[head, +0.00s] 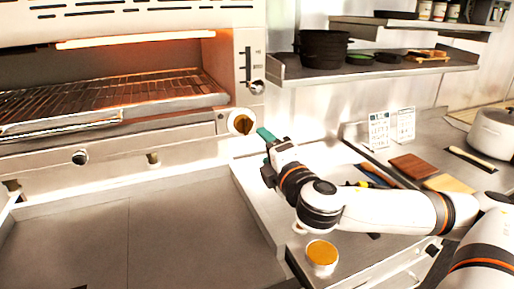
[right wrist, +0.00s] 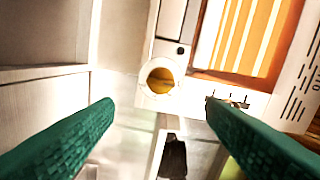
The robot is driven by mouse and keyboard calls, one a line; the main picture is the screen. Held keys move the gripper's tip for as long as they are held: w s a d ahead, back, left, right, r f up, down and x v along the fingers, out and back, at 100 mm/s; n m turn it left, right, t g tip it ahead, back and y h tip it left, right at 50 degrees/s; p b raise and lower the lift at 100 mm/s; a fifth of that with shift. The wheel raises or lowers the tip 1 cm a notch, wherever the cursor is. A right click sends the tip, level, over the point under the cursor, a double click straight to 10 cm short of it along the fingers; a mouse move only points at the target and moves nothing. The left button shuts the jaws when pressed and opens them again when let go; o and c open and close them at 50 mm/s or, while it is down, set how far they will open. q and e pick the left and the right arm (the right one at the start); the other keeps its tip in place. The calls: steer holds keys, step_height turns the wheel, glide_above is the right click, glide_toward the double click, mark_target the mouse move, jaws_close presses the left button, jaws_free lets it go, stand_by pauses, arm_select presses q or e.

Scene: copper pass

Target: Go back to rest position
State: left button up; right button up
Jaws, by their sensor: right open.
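My right gripper (head: 265,142) is at the end of the white arm that comes in from the right. It is raised in front of the oven's lower right corner, by a round brass-coloured knob (head: 241,124). In the right wrist view, its two green fingers (right wrist: 159,102) are wide apart with nothing between them. The knob (right wrist: 160,80) shows beyond the gap; I cannot tell how far off it is. My left gripper is not in view.
A glowing oven with a wire rack (head: 110,95) stands at the back left, above a bare grey counter (head: 150,240). A tin with an orange top (head: 321,254) stands below my right arm. Boards (head: 412,167) and a pot (head: 493,133) are on the right counter. A shelf (head: 375,72) holds dark pans.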

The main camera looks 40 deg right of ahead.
steer(key=s+a+f+m+g+y, duration=0.1)
steer(key=s+a+f+m+g, duration=0.15)
steer(key=f, duration=0.55)
steer(key=s+a+f+m+g, duration=0.2)
steer(key=f+m, duration=0.1)
steer(key=f, duration=0.4)
steer(key=s+a+f+m+g+y, duration=0.1)
steer(key=s+a+f+m+g, duration=0.2)
steer(key=f, duration=0.5)
steer(key=s+a+f+m+g+y, duration=0.1)
steer(key=s+a+f+m+g, duration=0.2)
steer(key=s+f, duration=0.4)
steer(key=s+a+f+m+g+y, duration=0.1)
steer(key=s+a+f+m+g, duration=0.35)
steer(key=s, duration=0.35)
step_height(320, 180, down, 29)
steer(key=s+b, duration=0.1)
steer(key=s, duration=0.1)
steer(key=s+d+f, duration=0.2)
steer(key=s+f, duration=0.6)
steer(key=s+d+f+n+g+b, duration=0.1)
steer(key=s+f, duration=0.7)
steer(key=shift+d+f+g, duration=0.3)
steer(key=shift+d+f, duration=0.05)
steer(key=shift+f, duration=0.05)
